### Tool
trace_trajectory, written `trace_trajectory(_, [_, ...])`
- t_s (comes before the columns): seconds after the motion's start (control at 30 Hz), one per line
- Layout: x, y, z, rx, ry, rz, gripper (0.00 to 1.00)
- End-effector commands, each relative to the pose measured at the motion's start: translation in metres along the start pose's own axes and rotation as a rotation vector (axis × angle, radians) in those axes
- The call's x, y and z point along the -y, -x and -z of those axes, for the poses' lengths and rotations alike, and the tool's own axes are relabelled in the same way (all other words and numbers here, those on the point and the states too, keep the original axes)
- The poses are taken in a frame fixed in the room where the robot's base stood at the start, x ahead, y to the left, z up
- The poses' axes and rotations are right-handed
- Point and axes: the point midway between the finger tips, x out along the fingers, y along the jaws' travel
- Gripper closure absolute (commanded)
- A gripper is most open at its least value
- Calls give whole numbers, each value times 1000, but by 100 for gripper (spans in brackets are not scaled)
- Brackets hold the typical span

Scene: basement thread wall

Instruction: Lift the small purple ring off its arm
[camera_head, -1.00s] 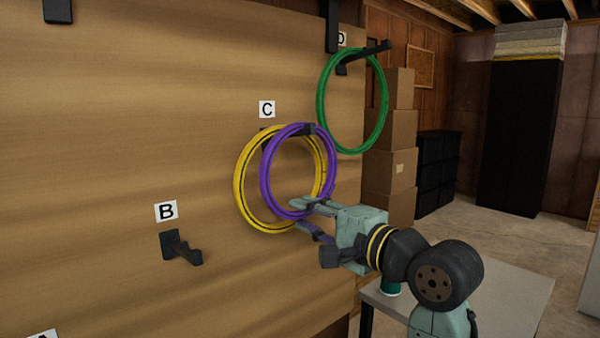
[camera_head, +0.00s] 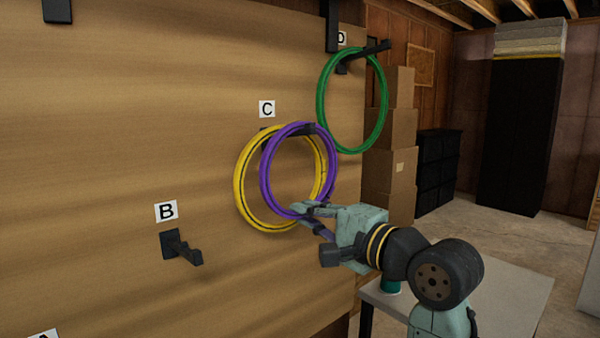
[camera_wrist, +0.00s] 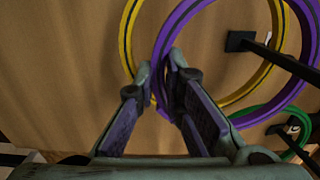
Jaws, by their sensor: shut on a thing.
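The small purple ring (camera_head: 266,178) hangs on the black arm (camera_head: 303,130) beside label C, in front of a larger yellow ring (camera_head: 241,188) on the same arm. My gripper (camera_head: 304,214) is at the bottom of the purple ring and shut on it. In the wrist view the fingertips (camera_wrist: 164,75) close around the purple ring (camera_wrist: 262,115) at its near edge. The yellow ring (camera_wrist: 125,40) passes behind, apart from the fingers. The black arm (camera_wrist: 280,57) runs through both rings in the wrist view.
A green ring (camera_head: 320,100) hangs on the arm by label D, up and right. An empty black arm (camera_head: 185,248) by label B sticks out lower left. A white table (camera_head: 500,300) stands below my arm, and stacked boxes (camera_head: 390,150) stand behind.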

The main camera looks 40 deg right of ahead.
Motion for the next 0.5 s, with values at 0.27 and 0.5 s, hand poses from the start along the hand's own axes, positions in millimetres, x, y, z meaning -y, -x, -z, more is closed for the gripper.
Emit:
trace_trajectory(0.27, [15, 0, 0, 1, 1, 1, 100])
trace_trajectory(0.5, [14, 0, 0, 0, 1, 1, 100])
